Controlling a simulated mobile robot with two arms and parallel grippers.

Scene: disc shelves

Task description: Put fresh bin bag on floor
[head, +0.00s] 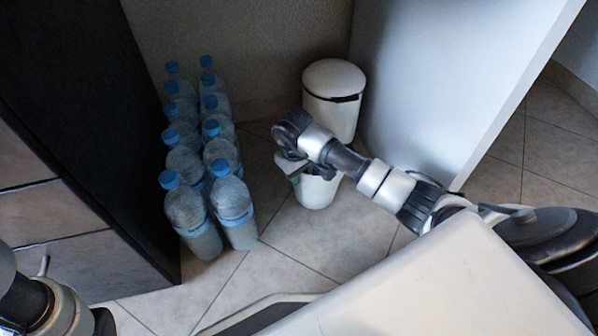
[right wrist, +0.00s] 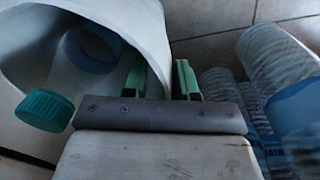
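No bin bag that I can make out shows in either view. My right gripper (head: 291,165) reaches down to the rim of a small white open bin (head: 318,192). In the right wrist view my right gripper's fingers (right wrist: 163,80) are close together, one on each side of the wall of the white bin (right wrist: 120,14), and appear closed on it. Inside it I see a teal cap (right wrist: 45,109) and a blue round thing (right wrist: 93,48). Whether the bin touches the floor is unclear. Only my left arm shows at the lower left; its gripper is out of view.
A white lidded bin (head: 333,108) stands behind the small one. Several large water bottles with blue caps (head: 235,212) stand to the left beside a dark cabinet side (head: 75,110). A white panel (head: 440,85) rises at right. Tiled floor (head: 285,262) is clear in front.

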